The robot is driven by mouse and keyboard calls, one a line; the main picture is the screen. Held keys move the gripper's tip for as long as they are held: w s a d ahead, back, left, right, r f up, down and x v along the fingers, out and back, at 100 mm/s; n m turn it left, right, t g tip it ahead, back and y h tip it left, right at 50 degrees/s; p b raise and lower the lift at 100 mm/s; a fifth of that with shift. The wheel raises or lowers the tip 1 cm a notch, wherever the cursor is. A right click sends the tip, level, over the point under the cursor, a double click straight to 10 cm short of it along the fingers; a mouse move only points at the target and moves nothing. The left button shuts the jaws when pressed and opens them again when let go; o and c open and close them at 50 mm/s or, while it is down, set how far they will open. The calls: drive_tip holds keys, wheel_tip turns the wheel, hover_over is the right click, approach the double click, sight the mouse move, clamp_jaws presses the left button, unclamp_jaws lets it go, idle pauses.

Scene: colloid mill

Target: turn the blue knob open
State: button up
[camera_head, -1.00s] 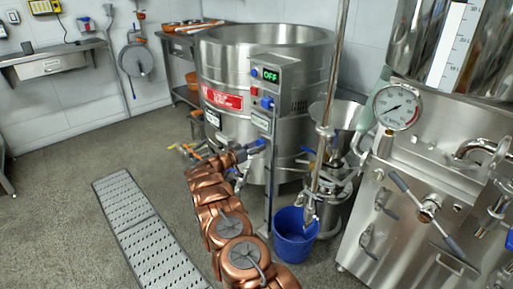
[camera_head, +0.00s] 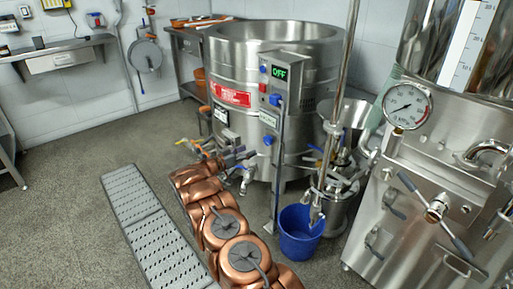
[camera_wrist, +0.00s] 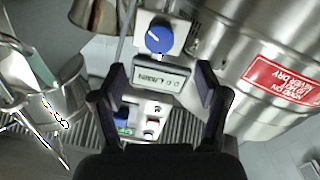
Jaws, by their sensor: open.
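The blue knob (camera_head: 268,140) is on the front of the steel tank, below the control box. In the wrist view the blue knob (camera_wrist: 159,39) is round with a pale pointer mark, on a light plate above a framed label (camera_wrist: 161,80). My gripper (camera_wrist: 160,84) is open and empty. Its two dark fingers flank the label, and the knob shows beyond the fingertips, apart from them. In the head view my gripper (camera_head: 246,156) is left of and slightly below the knob, partly hard to make out against the tank fittings.
The control box (camera_head: 287,68) shows OFF and carries other blue controls and a red one. A blue bucket (camera_head: 299,240) stands on the floor, right of my arm. A floor grate (camera_head: 140,220) lies left. The steel machine with a gauge (camera_head: 407,106) stands right.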

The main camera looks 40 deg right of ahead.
drive_tip(key=shift+w+a, duration=0.1)
drive_tip(key=shift+a, duration=1.4)
